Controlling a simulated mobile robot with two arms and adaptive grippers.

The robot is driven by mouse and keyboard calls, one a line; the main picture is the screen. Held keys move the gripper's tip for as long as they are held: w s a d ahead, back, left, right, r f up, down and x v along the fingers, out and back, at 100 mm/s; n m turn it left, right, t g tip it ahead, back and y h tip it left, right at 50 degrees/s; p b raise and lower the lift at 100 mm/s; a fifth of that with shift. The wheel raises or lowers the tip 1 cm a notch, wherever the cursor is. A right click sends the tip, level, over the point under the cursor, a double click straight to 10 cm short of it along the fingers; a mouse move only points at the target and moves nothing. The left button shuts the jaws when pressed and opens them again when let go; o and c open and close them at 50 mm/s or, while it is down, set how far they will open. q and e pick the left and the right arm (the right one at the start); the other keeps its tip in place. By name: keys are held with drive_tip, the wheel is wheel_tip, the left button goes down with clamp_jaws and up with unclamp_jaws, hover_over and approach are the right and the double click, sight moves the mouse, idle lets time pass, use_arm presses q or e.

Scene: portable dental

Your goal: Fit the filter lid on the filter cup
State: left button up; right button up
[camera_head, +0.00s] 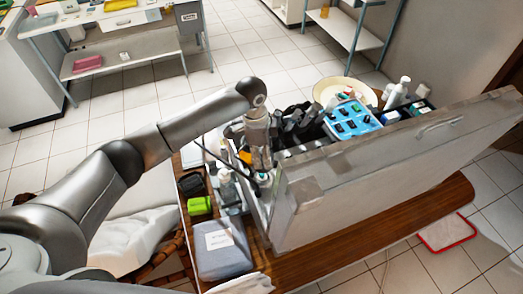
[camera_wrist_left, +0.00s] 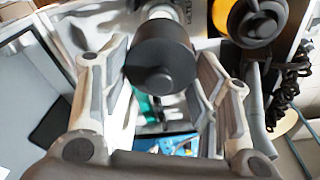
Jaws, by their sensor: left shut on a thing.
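My left gripper (camera_head: 262,176) is low at the left end of the open grey case (camera_head: 375,170). In the left wrist view my left gripper (camera_wrist_left: 162,62) has its two fingers on either side of a black round piece with a small knob, likely the filter lid (camera_wrist_left: 160,52), and is shut on it. A pale cylindrical part (camera_wrist_left: 160,12) shows just beyond the black piece. I cannot tell whether it is the filter cup or whether the two touch. The filter cup is not clearly seen in the head view. My right gripper is not in view.
The case holds a blue control panel (camera_head: 352,119), black instruments (camera_head: 300,125) and white bottles (camera_head: 397,93). A green box (camera_head: 199,205) and a grey-blue pouch (camera_head: 222,250) lie left of it on the wooden table (camera_head: 345,250). A black-and-orange round part (camera_wrist_left: 250,20) sits close by.

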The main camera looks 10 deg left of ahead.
use_arm(q)
drive_tip(key=shift+f+b, duration=1.65)
drive_tip(key=shift+b, duration=0.05)
drive_tip(key=shift+r, duration=0.15)
drive_tip(key=shift+p, duration=0.3)
drive_tip(key=shift+f, duration=0.35)
drive_tip(key=shift+f+p, duration=0.1)
drive_tip(key=shift+p, duration=0.3)
drive_tip(key=shift+f, duration=0.2)
drive_tip(key=shift+f+b, duration=0.65)
drive_tip(key=shift+f, duration=0.5)
